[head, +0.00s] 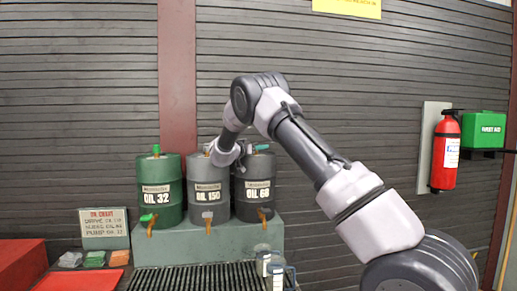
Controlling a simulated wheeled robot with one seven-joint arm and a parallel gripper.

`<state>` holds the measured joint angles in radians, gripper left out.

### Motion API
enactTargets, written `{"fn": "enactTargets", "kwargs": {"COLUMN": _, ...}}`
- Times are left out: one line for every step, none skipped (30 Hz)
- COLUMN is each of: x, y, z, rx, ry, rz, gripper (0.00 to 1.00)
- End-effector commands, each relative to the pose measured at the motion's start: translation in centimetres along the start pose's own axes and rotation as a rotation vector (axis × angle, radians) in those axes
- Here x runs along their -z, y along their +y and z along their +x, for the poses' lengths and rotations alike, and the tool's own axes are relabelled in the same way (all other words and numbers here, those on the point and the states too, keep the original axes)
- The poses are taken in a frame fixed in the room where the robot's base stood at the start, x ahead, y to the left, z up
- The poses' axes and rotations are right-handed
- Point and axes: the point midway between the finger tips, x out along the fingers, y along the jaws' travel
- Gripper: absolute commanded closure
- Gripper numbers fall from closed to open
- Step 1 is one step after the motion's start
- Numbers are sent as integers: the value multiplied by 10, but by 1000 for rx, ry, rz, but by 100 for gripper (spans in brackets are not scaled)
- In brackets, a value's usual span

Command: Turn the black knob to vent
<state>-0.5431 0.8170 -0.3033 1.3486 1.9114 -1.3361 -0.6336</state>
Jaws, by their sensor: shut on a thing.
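The black drum (268,208), labelled OIL 68, stands on the right of three drums. My arm reaches over from the right and bends down behind the grey drum's top edge. My gripper (247,150) is small and partly hidden by my wrist at the top of the black drum. It is shut on what seems to be the black knob there. The knob is covered, so its pointing direction does not show. A small teal piece shows beside the gripper on the drum's top.
The green OIL 32 drum (173,208) and grey OIL 150 drum (215,190) stand close on the left, on a grey-green plinth (180,252). Taps face front. A sign (104,228) stands left. A fire extinguisher (446,150) and green first-aid box (483,129) hang right.

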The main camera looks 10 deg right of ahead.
Motion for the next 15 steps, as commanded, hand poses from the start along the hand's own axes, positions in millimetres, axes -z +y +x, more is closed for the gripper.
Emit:
{"fn": "enactTargets", "kwargs": {"x": 1, "y": 0, "z": 0, "rx": -25, "ry": 1, "rz": 0, "gripper": 100}}
{"fn": "enactTargets", "kwargs": {"x": 1, "y": 0, "z": 0, "rx": -39, "ry": 1, "rz": 2, "gripper": 100}}
{"fn": "enactTargets", "kwargs": {"x": 1, "y": 0, "z": 0, "rx": -57, "ry": 0, "rz": 1, "gripper": 100}}
{"fn": "enactTargets", "kwargs": {"x": 1, "y": 1, "z": 0, "rx": -69, "ry": -2, "rz": 2, "gripper": 100}}
{"fn": "enactTargets", "kwargs": {"x": 1, "y": 1, "z": 0, "rx": -80, "ry": -2, "rz": 1, "gripper": 100}}
{"fn": "enactTargets", "kwargs": {"x": 1, "y": 2, "z": 0, "rx": -93, "ry": -3, "rz": 1, "gripper": 100}}
{"fn": "enactTargets", "kwargs": {"x": 1, "y": 2, "z": 0, "rx": -101, "ry": -3, "rz": 2, "gripper": 100}}
{"fn": "enactTargets", "kwargs": {"x": 1, "y": 2, "z": 0, "rx": -109, "ry": -4, "rz": 2, "gripper": 100}}
{"fn": "enactTargets", "kwargs": {"x": 1, "y": 3, "z": 0, "rx": -118, "ry": -5, "rz": 1, "gripper": 100}}
{"fn": "enactTargets", "kwargs": {"x": 1, "y": 3, "z": 0, "rx": -123, "ry": -5, "rz": 1, "gripper": 100}}
{"fn": "enactTargets", "kwargs": {"x": 1, "y": 3, "z": 0, "rx": -127, "ry": -5, "rz": 2, "gripper": 100}}
{"fn": "enactTargets", "kwargs": {"x": 1, "y": 3, "z": 0, "rx": -132, "ry": -6, "rz": 2, "gripper": 100}}
{"fn": "enactTargets", "kwargs": {"x": 1, "y": 3, "z": 0, "rx": -135, "ry": -6, "rz": 2, "gripper": 100}}
{"fn": "enactTargets", "kwargs": {"x": 1, "y": 4, "z": 0, "rx": -138, "ry": -6, "rz": 2, "gripper": 100}}
{"fn": "enactTargets", "kwargs": {"x": 1, "y": 4, "z": 0, "rx": -140, "ry": -6, "rz": 2, "gripper": 100}}
